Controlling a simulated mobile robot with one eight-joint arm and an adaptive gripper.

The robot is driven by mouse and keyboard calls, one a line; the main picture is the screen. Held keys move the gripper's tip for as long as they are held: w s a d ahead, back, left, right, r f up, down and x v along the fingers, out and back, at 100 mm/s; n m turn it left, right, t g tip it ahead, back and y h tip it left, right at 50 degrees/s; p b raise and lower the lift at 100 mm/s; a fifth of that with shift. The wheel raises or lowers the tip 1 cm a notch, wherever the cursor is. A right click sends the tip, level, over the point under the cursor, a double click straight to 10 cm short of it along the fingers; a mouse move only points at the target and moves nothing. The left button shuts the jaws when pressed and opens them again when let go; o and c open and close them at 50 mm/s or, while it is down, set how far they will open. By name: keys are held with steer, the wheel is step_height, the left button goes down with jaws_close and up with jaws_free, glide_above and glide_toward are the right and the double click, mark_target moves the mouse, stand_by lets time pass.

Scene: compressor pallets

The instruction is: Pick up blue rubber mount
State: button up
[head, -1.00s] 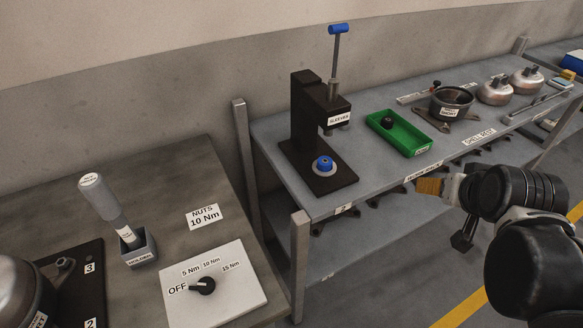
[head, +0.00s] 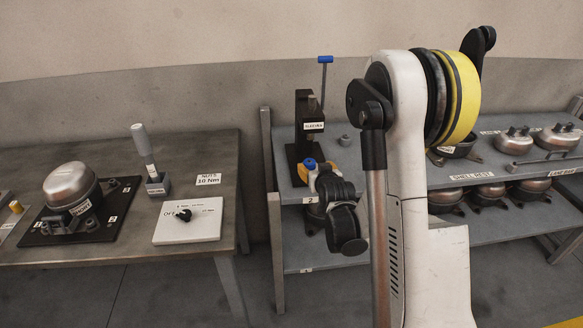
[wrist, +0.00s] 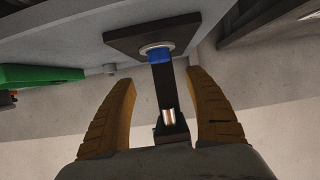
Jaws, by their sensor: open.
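The blue rubber mount (head: 310,163) sits in the base of the black press labelled SLEEVER (head: 309,110) on the shelf. In the wrist view, the mount (wrist: 159,56) stands on a pale ring on the dark base plate (wrist: 125,39). My gripper (wrist: 161,76) is open, with its orange-brown fingers on either side of the mount's line and the mount beyond the tips. In the head view my gripper (head: 323,172) is close to the mount, and my wrist hides part of the press base.
A green tray (wrist: 40,75) lies beside the press in the wrist view; my arm hides it in the head view. The press column (wrist: 172,100) rises between the fingers' directions. Metal shells (head: 514,141) stand farther right. A bench with a tool holder (head: 157,184) is at left.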

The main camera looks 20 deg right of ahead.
mark_target(309, 160)
steer(key=b+x, duration=0.3)
steer(key=x, duration=0.7)
steer(key=shift+w+f+b, duration=0.15)
steer(key=shift+f+b, duration=0.15)
steer(key=shift+b, duration=0.05)
steer(key=shift+r, duration=0.1)
jaws_close()
steer(key=shift+r, duration=0.1)
